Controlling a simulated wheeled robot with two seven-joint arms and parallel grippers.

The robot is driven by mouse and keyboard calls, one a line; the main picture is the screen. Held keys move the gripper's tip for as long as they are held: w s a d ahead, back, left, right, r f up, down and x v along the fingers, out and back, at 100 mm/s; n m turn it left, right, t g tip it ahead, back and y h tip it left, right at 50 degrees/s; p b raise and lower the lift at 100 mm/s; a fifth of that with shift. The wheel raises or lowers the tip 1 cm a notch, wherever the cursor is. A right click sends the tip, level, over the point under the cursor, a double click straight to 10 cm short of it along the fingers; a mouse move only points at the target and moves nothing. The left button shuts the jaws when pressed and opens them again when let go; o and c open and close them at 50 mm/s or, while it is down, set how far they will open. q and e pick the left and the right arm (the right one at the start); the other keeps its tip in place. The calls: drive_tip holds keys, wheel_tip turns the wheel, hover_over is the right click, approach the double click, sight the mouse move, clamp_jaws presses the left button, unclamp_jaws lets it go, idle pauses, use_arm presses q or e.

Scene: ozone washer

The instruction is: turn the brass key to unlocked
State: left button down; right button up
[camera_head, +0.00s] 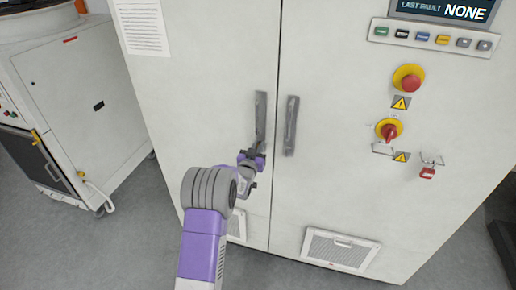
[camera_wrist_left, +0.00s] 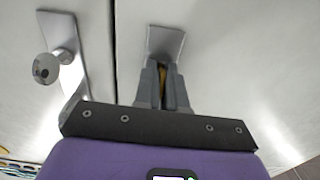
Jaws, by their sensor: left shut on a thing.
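The brass key shows only as a thin gold-coloured sliver (camera_wrist_left: 164,72) between my left fingers in the left wrist view; its bow and turn angle are hidden. My left gripper (camera_wrist_left: 163,82) is shut on it, in front of a grey metal plate (camera_wrist_left: 166,40) on the pale cabinet door. In the head view, my left gripper (camera_head: 259,150) is at the lower end of the left door handle (camera_head: 260,112), and the key is hidden behind it. My right gripper is in neither view.
The right door handle (camera_head: 291,125) is close beside my left gripper. Further right are an emergency stop (camera_head: 410,84), a red-and-yellow rotary switch (camera_head: 389,131) and a red padlock (camera_head: 427,172). A vent grille (camera_head: 341,248) is low on the right door. Grey floor is clear at lower left.

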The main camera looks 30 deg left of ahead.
use_arm(q)
drive_tip(key=m+b, duration=0.4)
drive_tip(key=b, duration=0.1)
drive_tip(key=shift+f+m, duration=0.15)
drive_tip(key=shift+m, duration=0.25)
drive_tip(key=m+b, duration=0.4)
drive_tip(key=shift+m, duration=0.3)
drive_tip(key=m+b, duration=0.3)
drive_tip(key=m, duration=0.1)
drive_tip(key=shift+m+b, duration=1.25)
drive_tip(key=shift+m, duration=0.95)
drive_tip(key=shift+r, duration=0.2)
drive_tip(key=c, duration=1.3)
unclamp_jaws()
drive_tip(key=shift+s, duration=0.1)
